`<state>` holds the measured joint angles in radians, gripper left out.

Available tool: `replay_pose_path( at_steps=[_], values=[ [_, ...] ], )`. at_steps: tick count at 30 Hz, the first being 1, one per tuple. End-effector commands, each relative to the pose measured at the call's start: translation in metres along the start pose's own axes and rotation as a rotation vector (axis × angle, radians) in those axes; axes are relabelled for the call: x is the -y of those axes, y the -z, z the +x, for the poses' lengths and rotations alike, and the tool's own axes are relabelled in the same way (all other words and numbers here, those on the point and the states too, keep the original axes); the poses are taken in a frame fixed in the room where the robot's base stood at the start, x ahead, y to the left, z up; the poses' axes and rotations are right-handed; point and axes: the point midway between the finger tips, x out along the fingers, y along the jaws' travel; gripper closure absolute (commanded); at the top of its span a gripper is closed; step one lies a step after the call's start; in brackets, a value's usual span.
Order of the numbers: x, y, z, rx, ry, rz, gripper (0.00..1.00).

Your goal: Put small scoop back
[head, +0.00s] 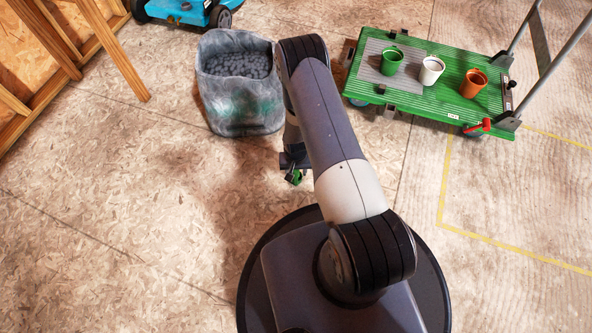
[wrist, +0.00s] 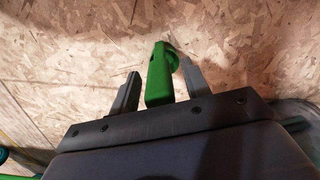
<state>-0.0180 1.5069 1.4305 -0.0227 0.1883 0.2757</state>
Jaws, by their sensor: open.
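My gripper (head: 293,172) hangs low over the floor, just in front of the grey bin, in the head view. In the wrist view my gripper (wrist: 156,68) is open, with one grey finger on each side of a green piece. This green piece (wrist: 159,80) has a blunt handle-like end and a curved part at its far end, and looks like the small scoop. A gap shows between it and the left finger; its far end is close to the right finger. In the head view a bit of the green piece (head: 296,179) shows under the gripper; the arm hides the rest.
The grey bin (head: 240,112) holds dark pellets. A green trolley (head: 440,102) at the right carries a green cup (head: 391,62), a white cup (head: 431,70) and an orange cup (head: 472,83). A blue mower (head: 185,10) stands at the back left. The left floor is clear.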

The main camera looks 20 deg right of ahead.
Motion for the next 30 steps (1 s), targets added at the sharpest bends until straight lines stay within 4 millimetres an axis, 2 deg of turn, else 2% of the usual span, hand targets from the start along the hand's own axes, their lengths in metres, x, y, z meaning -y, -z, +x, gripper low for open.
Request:
replay_pose_path(
  at_steps=[6,15,21,25,30],
  values=[
    [0.0,0.0,-0.006,0.0,0.0,0.0,0.55],
    [0.0,0.001,-0.071,-0.002,0.001,0.0,0.55],
    [0.0,0.001,-0.107,-0.001,0.0,0.0,0.55],
    [0.0,0.001,-0.119,0.0,0.0,0.0,0.55],
    [0.0,0.0,-0.124,0.0,0.0,0.0,0.55]
  ],
)
